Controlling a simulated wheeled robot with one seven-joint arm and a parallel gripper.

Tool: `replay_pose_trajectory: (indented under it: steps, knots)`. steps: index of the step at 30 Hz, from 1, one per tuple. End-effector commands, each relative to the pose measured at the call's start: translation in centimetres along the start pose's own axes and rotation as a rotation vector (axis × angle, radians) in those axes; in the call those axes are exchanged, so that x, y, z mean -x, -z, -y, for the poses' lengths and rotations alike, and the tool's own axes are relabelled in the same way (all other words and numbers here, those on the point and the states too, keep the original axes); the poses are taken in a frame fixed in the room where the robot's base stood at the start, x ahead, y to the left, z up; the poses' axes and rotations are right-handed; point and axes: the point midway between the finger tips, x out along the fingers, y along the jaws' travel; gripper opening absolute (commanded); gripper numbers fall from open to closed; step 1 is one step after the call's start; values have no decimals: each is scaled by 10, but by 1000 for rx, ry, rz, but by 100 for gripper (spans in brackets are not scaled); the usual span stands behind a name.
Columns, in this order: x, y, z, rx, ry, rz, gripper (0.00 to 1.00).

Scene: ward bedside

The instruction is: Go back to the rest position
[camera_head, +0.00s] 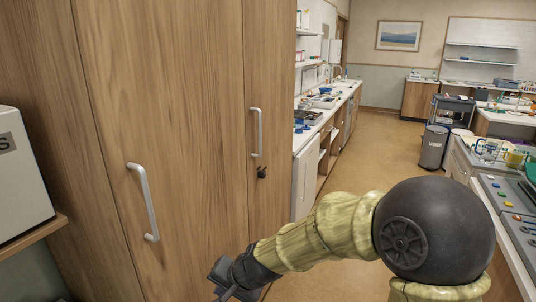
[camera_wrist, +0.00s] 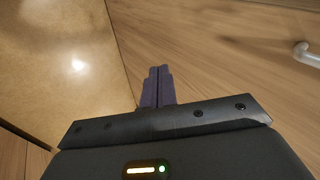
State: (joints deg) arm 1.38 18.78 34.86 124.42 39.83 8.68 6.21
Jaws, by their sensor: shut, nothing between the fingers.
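My gripper (camera_wrist: 157,86) is shut and empty in the wrist view, its two dark fingers together. In the head view my gripper (camera_head: 222,290) is at the bottom, low in front of the wooden cabinet, and its fingertips are partly hard to make out. My arm reaches from the lower right toward the left. The wrist view shows a wooden cabinet face to the right of the fingers and the floor to their left.
A tall wooden cabinet (camera_head: 170,120) with metal handles fills the left. A counter with trays (camera_head: 314,117) runs along beyond it. The floor (camera_head: 385,150) in the middle is clear. A grey bin (camera_head: 433,147) and a worktop with mugs (camera_head: 515,158) stand at the right.

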Motion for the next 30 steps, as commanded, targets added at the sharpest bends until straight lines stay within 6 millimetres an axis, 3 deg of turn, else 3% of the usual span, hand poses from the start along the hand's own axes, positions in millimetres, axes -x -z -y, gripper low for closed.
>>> replay_pose_trajectory:
  steps: [1, 4, 9, 12, 15, 19, 30]
  knots:
    - [24, 8, -20, 47, -62, -18, 0]
    - [61, 18, -69, 138, -185, -32, 0]
    - [132, 17, -146, 246, -378, -12, 0]
    - [171, 8, -183, 287, -467, 17, 0]
    - [195, -3, -207, 309, -522, 44, 0]
    - [204, -9, -219, 321, -547, 61, 0]
    - [203, -8, -219, 321, -546, 60, 0]
